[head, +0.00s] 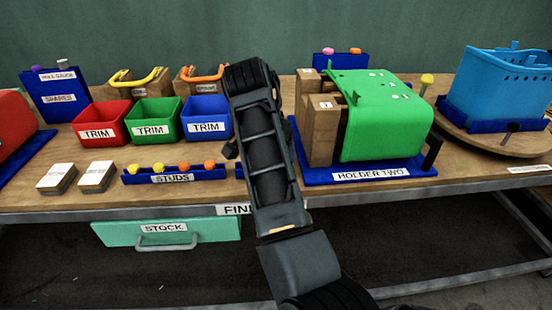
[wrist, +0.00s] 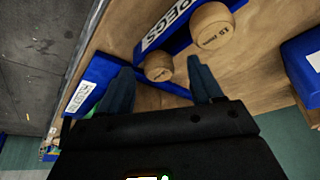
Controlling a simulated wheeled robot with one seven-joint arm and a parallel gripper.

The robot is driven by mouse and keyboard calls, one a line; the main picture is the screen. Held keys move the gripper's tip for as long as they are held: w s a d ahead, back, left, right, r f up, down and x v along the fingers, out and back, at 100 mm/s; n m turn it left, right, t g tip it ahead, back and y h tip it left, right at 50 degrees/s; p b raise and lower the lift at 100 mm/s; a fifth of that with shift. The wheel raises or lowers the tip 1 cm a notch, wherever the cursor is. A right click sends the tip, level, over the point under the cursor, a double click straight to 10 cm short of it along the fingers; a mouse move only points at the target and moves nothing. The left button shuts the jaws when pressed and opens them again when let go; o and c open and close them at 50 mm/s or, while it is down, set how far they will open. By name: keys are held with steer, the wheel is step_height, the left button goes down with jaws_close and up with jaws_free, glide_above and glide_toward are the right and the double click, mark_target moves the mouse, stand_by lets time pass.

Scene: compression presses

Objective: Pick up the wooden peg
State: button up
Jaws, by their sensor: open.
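Two round wooden pegs show end-on in the wrist view, in a blue rack labelled PEGS (wrist: 172,22). The smaller-looking peg (wrist: 158,67) lies between the fingertips of my gripper (wrist: 160,66) in the picture. The larger-looking peg (wrist: 212,26), with dark marking on its face, is beyond the right finger. My gripper is open and holds nothing. I cannot tell whether a finger touches a peg. In the head view my arm hides the pegs and most of their rack, and the fingers cannot be made out.
In the wrist view, a blue labelled block (wrist: 95,78) is by the left finger and another blue piece (wrist: 302,62) is at right. In the head view, the blue studs rack (head: 172,177) is left of my arm, and the green-covered holder two (head: 385,115) is right.

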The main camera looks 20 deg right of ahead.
steer(key=shift+c, duration=0.5)
steer(key=c, duration=0.9)
step_height(320, 180, up, 10)
